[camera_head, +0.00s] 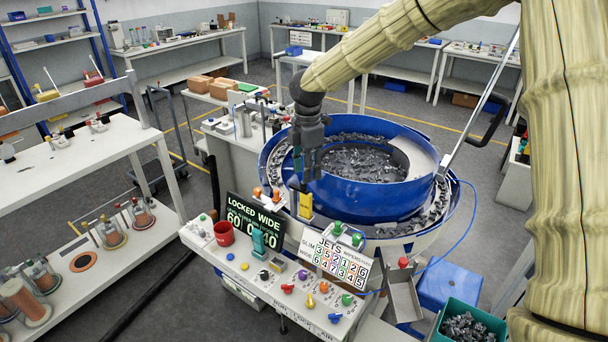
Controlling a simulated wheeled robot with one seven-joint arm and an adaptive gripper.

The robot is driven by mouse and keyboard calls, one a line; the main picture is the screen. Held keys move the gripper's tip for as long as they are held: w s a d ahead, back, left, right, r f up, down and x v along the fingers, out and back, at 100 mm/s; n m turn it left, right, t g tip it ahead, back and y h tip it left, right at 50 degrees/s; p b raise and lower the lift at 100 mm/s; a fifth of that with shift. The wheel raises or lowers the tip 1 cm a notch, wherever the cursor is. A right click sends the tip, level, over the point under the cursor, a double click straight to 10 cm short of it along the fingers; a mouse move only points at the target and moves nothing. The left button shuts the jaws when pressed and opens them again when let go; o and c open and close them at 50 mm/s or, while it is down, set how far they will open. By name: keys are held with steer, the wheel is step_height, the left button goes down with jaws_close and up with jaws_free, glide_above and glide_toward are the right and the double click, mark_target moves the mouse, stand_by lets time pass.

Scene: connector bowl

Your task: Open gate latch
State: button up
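My gripper (306,172) is dark and points down at the left front rim of the blue bowl (345,205). Its fingers are small and dark, and I cannot tell whether they are open or shut. A yellow upright piece (305,206) stands just below the gripper at the bowl's outer edge. It may be the gate latch, but no label shows this. I cannot tell whether the gripper touches it. A black sign (254,221) in front of the bowl reads "LOCKED WIDE" above large digits.
A white control panel (262,283) with coloured knobs, a red cup (224,233) and a teal fixture (266,241) lies in front. A number chart (336,257) stands beside the sign. A green bin (468,325) of metal parts is at lower right. A white shelf (60,175) is left.

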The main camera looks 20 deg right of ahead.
mark_target(305, 191)
steer(key=w+f, duration=0.1)
steer(key=f, duration=0.1)
steer(key=w+f+p, duration=0.1)
steer(key=f, duration=0.1)
steer(key=w+f, duration=0.1)
steer(key=f, duration=0.1)
steer(key=shift+w+a, duration=0.2)
steer(key=shift+w, duration=0.05)
steer(key=shift+s+d+r, duration=0.1)
steer(key=shift+s+r, duration=0.2)
steer(key=shift+s, duration=0.3)
steer(key=shift+s+r, duration=0.25)
steer(key=shift+s, duration=0.3)
steer(key=shift+w+f, duration=0.45)
steer(key=shift+w, duration=0.15)
steer(key=c, duration=0.7)
steer(key=shift+w, duration=0.1)
jaws_close()
steer(key=shift+r, duration=0.15)
